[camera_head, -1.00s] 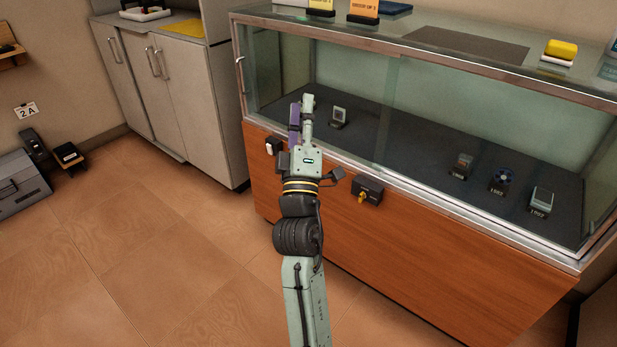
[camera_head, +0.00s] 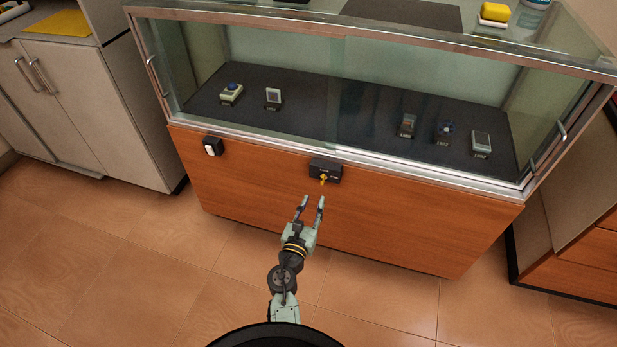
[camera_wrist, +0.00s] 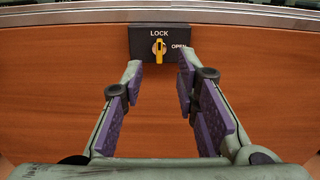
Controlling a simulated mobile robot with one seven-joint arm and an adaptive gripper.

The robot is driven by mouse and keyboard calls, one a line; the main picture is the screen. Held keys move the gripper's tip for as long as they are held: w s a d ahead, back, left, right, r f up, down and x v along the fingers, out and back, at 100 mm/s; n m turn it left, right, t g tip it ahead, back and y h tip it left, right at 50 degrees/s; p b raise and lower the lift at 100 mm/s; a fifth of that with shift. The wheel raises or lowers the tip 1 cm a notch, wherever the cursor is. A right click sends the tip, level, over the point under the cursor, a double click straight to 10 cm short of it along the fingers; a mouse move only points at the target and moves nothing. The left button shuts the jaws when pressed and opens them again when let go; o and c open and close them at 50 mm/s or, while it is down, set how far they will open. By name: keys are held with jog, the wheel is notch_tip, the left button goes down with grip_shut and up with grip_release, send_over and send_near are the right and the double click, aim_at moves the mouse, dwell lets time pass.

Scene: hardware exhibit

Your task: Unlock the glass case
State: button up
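The glass case (camera_head: 345,128) has a metal frame, sliding glass and a wooden lower front. A black lock box (camera_head: 325,170) is fixed to the wood below the glass. Its yellow key or knob (camera_wrist: 159,47) stands roughly upright, between the printed words LOCK above and OPEN to the right. My gripper (camera_head: 312,201) is open and empty, just below and in front of the lock in the head view. In the wrist view its purple-padded fingers (camera_wrist: 158,76) are spread to either side below the yellow knob, and no contact shows.
A black box with a white switch (camera_head: 212,146) is on the wood to the left of the lock. Several small exhibits stand on the dark shelf inside. A grey cabinet (camera_head: 85,110) stands at left. Tiled floor (camera_head: 130,260) is clear in front.

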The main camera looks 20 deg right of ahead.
aim_at(322, 179)
jog(key=x, duration=0.9)
jog(key=shift+w+d+r, duration=0.1)
jog(key=shift+w+d, duration=0.1)
grip_shut()
